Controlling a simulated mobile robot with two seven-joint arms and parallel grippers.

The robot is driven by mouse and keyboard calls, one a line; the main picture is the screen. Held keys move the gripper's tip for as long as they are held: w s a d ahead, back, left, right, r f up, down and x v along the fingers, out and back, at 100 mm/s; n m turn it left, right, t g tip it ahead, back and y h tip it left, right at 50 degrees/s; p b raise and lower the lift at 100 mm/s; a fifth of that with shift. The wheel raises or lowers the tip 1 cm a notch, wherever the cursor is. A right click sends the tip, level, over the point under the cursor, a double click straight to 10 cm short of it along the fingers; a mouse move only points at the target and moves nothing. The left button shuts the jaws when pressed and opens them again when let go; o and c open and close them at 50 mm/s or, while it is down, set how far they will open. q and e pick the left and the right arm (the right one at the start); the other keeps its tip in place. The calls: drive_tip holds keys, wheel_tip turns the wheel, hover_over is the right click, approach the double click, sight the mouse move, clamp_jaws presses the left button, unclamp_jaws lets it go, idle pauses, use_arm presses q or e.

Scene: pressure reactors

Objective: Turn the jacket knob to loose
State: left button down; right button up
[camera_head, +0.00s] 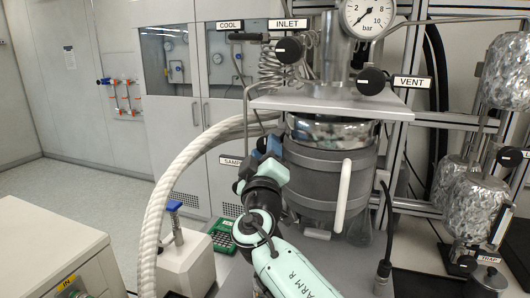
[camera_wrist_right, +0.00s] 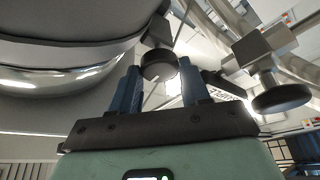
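My right gripper (camera_head: 264,152) reaches up beside the left side of the dark grey reactor jacket (camera_head: 314,175), near the SAMPLE label (camera_head: 231,160). In the right wrist view, its two blue fingers (camera_wrist_right: 160,88) are apart. A round black knob (camera_wrist_right: 158,64) with a light mark on its face shows between and just beyond the fingertips. I cannot tell whether the fingers touch it, and no label I can read names it as the jacket knob. The gripper hides this spot in the head view. My left gripper is not in view.
Black INLET (camera_head: 289,50) and VENT (camera_head: 371,81) knobs sit above, near the pressure gauge (camera_head: 368,14). Another black knob (camera_wrist_right: 281,93) is right of the fingers in the wrist view. A thick white hose (camera_head: 160,205) curves left of my arm. A white handle (camera_head: 343,195) stands in front of the jacket.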

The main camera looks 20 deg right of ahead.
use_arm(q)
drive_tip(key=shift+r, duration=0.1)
use_arm(e)
drive_tip(key=shift+n, duration=0.3)
drive_tip(key=n+g+y+p, duration=0.1)
drive_tip(key=n+p, duration=0.3)
drive_tip(key=n, duration=0.1)
drive_tip(key=r+n+g+p, duration=0.1)
drive_tip(key=n+g+p, duration=0.1)
drive_tip(key=n+p, duration=0.2)
drive_tip(key=n+g+y+p, duration=0.1)
drive_tip(key=n+g+p, duration=0.1)
drive_tip(key=n+p, duration=0.3)
drive_tip(key=shift+r+n+y, duration=0.3)
drive_tip(key=shift+r, duration=0.05)
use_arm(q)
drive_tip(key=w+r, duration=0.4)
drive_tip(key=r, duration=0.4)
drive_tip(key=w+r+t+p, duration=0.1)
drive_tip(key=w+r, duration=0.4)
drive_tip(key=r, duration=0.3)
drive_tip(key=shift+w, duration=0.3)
use_arm(e)
drive_tip(key=shift+f+n+g, duration=0.15)
drive_tip(key=shift+n+g, duration=0.45)
drive_tip(key=shift+n, duration=0.3)
drive_tip(key=o, duration=0.8)
